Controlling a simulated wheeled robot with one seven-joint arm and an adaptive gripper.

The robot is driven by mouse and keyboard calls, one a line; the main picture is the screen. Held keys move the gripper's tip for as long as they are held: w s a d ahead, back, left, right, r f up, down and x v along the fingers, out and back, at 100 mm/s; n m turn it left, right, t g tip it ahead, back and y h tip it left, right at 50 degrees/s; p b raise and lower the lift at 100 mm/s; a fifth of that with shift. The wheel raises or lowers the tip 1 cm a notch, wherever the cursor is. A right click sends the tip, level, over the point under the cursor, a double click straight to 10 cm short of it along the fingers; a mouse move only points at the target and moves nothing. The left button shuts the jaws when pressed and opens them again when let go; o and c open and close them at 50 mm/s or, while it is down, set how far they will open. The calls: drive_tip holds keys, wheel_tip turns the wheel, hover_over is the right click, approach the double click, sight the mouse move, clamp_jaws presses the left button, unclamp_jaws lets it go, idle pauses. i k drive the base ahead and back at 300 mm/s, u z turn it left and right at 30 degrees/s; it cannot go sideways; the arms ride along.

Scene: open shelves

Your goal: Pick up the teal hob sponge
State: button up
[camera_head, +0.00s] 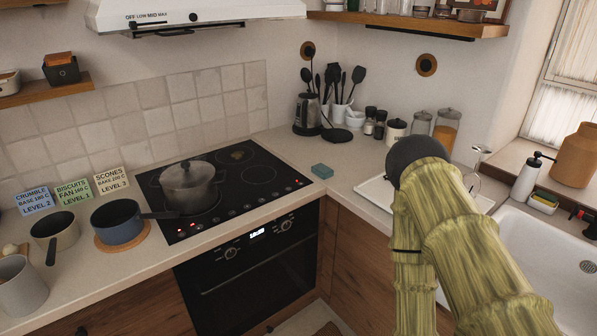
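The teal hob sponge (322,171) is a small block lying flat on the pale worktop, just right of the black hob (222,190) and near the worktop's front edge. Nothing touches it. My arm reaches in from the lower right, ending in view at a dark rounded joint to the right of the sponge. My gripper does not show, so its fingers and whatever they may hold are hidden.
A lidded pot (190,184) stands on the hob. A kettle (307,114), a utensil crock (342,115) and jars (446,127) stand behind the sponge. A white tray (376,187) and sink (560,260) lie right. Worktop around the sponge is clear.

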sight(320, 170)
drive_tip(key=u, duration=0.45)
drive_tip(key=i, duration=1.15)
drive_tip(key=z, duration=0.4)
